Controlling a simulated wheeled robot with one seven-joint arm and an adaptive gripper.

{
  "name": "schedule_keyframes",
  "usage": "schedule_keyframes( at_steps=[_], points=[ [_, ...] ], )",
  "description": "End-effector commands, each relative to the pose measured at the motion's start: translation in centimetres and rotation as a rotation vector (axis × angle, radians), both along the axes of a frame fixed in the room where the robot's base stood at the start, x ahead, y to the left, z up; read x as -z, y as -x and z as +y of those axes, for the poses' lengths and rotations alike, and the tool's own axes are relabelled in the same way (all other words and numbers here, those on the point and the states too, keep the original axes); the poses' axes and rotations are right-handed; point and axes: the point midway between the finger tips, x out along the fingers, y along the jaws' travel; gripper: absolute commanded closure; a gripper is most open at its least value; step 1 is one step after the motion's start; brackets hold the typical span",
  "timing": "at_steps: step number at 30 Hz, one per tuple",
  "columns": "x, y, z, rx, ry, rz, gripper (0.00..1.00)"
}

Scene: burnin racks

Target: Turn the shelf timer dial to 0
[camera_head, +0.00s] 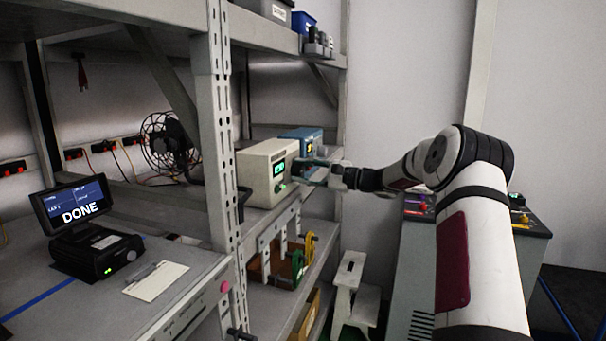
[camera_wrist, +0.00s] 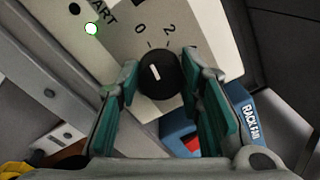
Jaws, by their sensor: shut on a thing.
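The shelf timer is a cream box (camera_head: 258,172) on the middle shelf, with a small lit green display in the head view. In the wrist view its round black dial (camera_wrist: 160,78) shows on the front panel, with printed 0 and 2 above it. The dial's white mark tilts up and left, roughly in line with the 0. A lit button (camera_wrist: 91,29) by the START lettering is at upper left. My gripper (camera_wrist: 163,92) is shut on the dial, its teal pads on both sides. In the head view my gripper (camera_head: 314,172) is at the box's front; the dial cannot be made out there.
A blue box (camera_head: 301,138) stands just beyond the timer. A rack post (camera_head: 216,140) and a black fan (camera_head: 169,145) are to its left. A screen reading DONE (camera_head: 78,204) stands on the left bench. A white stool (camera_head: 352,290) is below.

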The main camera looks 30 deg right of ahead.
Motion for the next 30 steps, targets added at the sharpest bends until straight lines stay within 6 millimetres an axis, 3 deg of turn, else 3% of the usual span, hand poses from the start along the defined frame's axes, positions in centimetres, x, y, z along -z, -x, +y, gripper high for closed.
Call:
schedule_keyframes(
  at_steps=[9,10,12,23,30],
  points=[
    [0.1,0.0,0.0,-0.002,0.003,0.000,0.94],
    [0.1,0.0,0.0,-0.002,0.003,0.000,0.62],
    [0.1,0.0,0.0,-0.002,0.002,0.000,0.46],
    [0.0,0.2,-0.2,-0.001,0.001,0.000,0.46],
    [0.1,2.9,-2.2,0.003,0.002,0.000,0.46]
  ],
)
